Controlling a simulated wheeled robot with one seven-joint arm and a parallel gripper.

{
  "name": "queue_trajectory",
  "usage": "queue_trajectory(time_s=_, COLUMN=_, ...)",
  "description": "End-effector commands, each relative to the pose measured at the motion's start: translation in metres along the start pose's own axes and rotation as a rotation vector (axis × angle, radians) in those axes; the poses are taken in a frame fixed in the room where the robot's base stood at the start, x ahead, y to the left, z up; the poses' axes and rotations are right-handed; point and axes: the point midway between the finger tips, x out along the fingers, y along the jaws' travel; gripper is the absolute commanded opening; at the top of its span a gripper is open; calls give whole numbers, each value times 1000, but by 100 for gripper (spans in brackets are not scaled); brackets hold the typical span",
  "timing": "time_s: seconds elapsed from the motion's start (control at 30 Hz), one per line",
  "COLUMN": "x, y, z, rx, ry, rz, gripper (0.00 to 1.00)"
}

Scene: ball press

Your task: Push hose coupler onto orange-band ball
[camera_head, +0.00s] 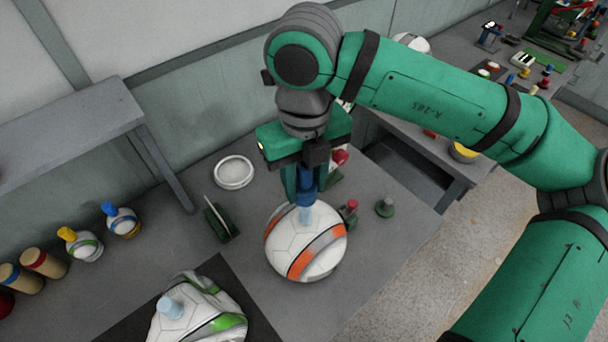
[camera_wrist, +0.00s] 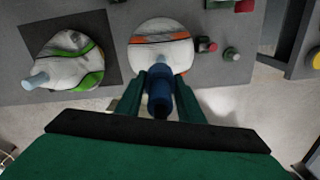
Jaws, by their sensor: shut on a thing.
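The orange-band ball (camera_head: 318,262) is white and round, with orange and grey bands, and sits on the grey table. A pale blue stem (camera_head: 305,216) stands on its top. My gripper (camera_head: 304,194) is above the ball, shut on the blue hose coupler (camera_head: 307,184). The coupler points down, and its lower end meets or overlaps the stem in the head view; I cannot tell how far it is on.
A slack, crumpled green-band ball (camera_head: 205,318) with a pale blue stem lies on a dark mat (camera_head: 238,290). Small capped balls stand left.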

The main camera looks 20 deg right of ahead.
Motion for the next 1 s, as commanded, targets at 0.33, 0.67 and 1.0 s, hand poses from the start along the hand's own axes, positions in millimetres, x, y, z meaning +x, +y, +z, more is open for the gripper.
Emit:
queue_trajectory(time_s=0.33, x=27, y=-2, z=-1, rx=5, ry=0, rz=1, gripper=8)
queue_trajectory(time_s=0.67, x=36, y=-3, z=-1, rx=6, ry=0, rz=0, gripper=8)
queue_trajectory(time_s=1.0, x=36, y=2, z=1, rx=-5, ry=0, rz=0, gripper=8)
